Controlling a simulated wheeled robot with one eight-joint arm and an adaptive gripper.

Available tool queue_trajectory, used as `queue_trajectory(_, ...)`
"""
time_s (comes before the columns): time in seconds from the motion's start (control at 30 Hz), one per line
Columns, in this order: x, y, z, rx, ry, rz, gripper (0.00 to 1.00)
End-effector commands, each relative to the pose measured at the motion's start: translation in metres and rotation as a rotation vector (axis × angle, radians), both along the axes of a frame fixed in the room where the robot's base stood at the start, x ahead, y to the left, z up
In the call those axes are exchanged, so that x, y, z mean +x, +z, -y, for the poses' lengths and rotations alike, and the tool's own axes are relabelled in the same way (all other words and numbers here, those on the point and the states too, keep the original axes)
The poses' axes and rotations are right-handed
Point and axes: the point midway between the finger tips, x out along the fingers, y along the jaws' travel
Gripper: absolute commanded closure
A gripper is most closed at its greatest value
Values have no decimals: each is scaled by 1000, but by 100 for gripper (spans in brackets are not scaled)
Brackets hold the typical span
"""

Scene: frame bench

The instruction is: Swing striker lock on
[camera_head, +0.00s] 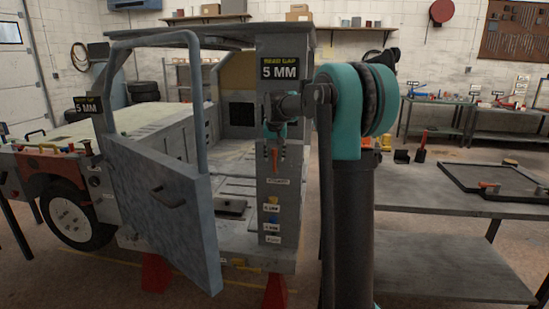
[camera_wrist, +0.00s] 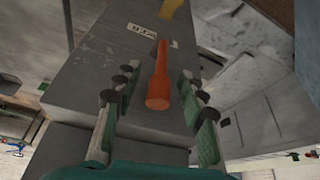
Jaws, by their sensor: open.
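An orange tapered handle (camera_head: 275,160), which I take to be the striker lock lever, sits on the grey door pillar (camera_head: 270,95) of the vehicle frame. A small label below it is too blurred to read. In the wrist view the orange handle (camera_wrist: 160,85) lies between the two finger rows, with gaps on both sides. My gripper (camera_head: 275,137) is at the pillar, with its fingers around the upper part of the handle. It is open, and its green-padded fingers (camera_wrist: 158,78) stand apart. I cannot tell whether any finger touches the handle.
The grey-blue door (camera_head: 165,200) stands swung open left of the pillar. Yellow and blue parts (camera_head: 272,219) with labels sit lower on the pillar. A workbench (camera_head: 430,195) with a dark tray (camera_head: 500,178) stands at the right.

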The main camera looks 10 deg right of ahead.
Motion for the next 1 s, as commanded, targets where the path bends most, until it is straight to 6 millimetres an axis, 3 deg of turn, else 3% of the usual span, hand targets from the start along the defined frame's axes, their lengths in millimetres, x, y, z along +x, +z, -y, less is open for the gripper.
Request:
queue_trajectory(0.43,4,-9,1,0,0,0,60)
queue_trajectory(0.77,4,-9,1,0,0,0,100)
queue_trajectory(1.0,3,-9,1,0,0,0,100)
